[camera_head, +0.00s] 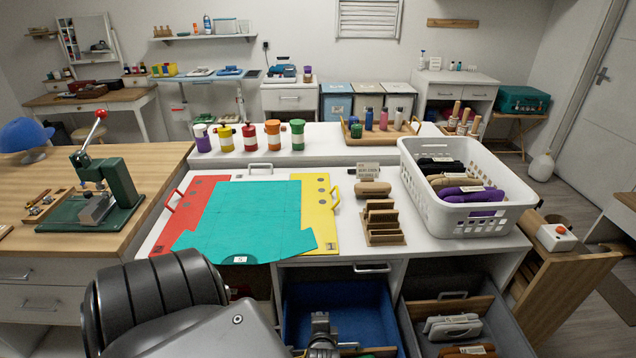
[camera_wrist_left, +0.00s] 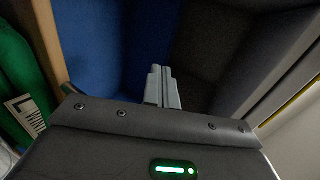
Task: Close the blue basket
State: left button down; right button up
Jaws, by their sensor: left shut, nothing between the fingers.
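The blue basket (camera_head: 330,293) is pulled out under the worktop, low in the middle of the head view. Its inside is blue, and a green item shows at its bottom edge. In the left wrist view, a blue wall (camera_wrist_left: 105,45) fills the left of the middle, with a dark grey surface on the right. My left gripper (camera_wrist_left: 161,72) is shut, with its fingers together and nothing between them. It points toward the boundary of the blue and dark grey surfaces; I cannot tell whether it touches. In the head view, part of it shows over the basket. My right gripper is not in view.
A grey basket (camera_head: 412,318) with several packages is open to the right of the blue one. On the worktop are a green sheet (camera_head: 250,215), a wooden rack (camera_head: 383,224) and a white basket (camera_head: 470,219). A green item with a label (camera_wrist_left: 22,108) is at the left in the wrist view.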

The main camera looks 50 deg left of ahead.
pick_arm(q)
jog(key=b, duration=0.2)
send_near(317, 285)
notch_tip(317, 285, down, 3)
jog(key=a, duration=0.1)
jog(key=w+a, duration=0.2)
jog(key=shift+w+a+f, duration=0.2)
jog(key=shift+w+a, duration=0.05)
jog(key=shift+a, duration=0.05)
jog(key=shift+w+a, duration=0.35)
jog(key=shift+a, duration=0.1)
jog(key=shift+w, duration=0.1)
